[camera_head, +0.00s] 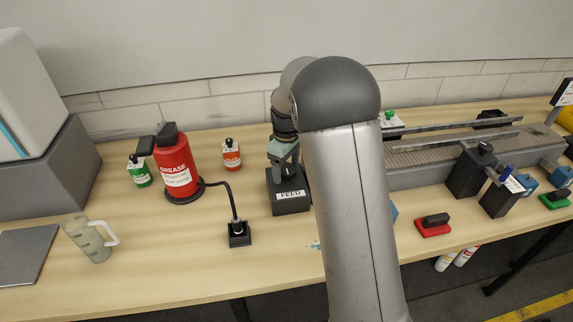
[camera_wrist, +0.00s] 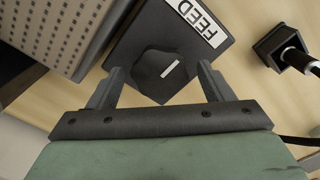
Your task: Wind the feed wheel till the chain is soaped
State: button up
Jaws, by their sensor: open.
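The feed unit is a black box (camera_head: 290,203) with a white FEED label, standing on the bench left of my arm. In the wrist view its dark faceted wheel (camera_wrist: 165,72), with a pale line mark, sits on the box top (camera_wrist: 185,28). My gripper (camera_wrist: 159,70) is open, with one finger on each side of the wheel; I cannot tell whether they touch it. In the head view my gripper (camera_head: 284,168) is directly above the feed box and hides the wheel. The chain (camera_head: 440,150) is a long perforated grey belt on the conveyor to the right.
Green (camera_head: 139,172) and orange (camera_head: 231,154) bottles stand nearby. A clear jug (camera_head: 88,238) is front left. A red-based block (camera_head: 434,226) lies right of my arm.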

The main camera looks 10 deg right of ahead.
jog(key=c, duration=1)
jog(key=shift+m, duration=0.3)
